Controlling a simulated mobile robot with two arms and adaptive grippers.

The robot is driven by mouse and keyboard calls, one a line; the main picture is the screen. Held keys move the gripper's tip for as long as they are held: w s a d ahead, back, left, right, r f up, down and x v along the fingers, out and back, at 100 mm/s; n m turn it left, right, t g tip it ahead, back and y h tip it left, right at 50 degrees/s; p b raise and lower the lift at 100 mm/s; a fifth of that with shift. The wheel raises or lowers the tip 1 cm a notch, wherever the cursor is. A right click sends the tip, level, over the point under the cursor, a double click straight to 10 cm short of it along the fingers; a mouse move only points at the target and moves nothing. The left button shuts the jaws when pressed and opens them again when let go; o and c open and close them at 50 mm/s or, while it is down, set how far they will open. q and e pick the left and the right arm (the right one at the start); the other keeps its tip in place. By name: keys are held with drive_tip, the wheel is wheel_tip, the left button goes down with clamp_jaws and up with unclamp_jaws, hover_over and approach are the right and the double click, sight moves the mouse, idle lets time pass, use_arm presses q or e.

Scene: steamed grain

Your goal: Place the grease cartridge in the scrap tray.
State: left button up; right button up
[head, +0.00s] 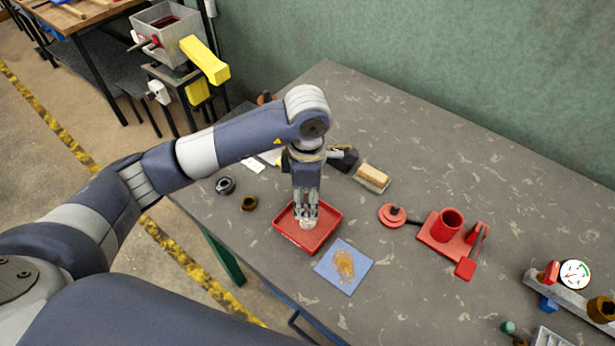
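The scrap tray appears to be the shallow red tray (329,237) near the table's front left edge. My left gripper (308,218) points down over this tray, with its fingertips inside the tray's outline. A small pale, rounded shape (308,224) shows at the fingertips; it may be the end of the grease cartridge, but the fingers hide most of it. I cannot tell whether the fingers press on it or whether it touches the tray floor. My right gripper is out of view.
A blue square sheet (327,265) with tan material lies just right of the tray. A red fixture with a cup (445,228), a wood-topped brush (373,175), a dark ring (226,186) and a brown nut (249,203) lie around. The upper right tabletop (430,145) is clear.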

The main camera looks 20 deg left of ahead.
use_arm(q)
wheel_tip(320, 180, up, 11)
drive_tip(key=b, duration=0.2)
drive_tip(key=shift+f, duration=0.1)
idle(0.5)
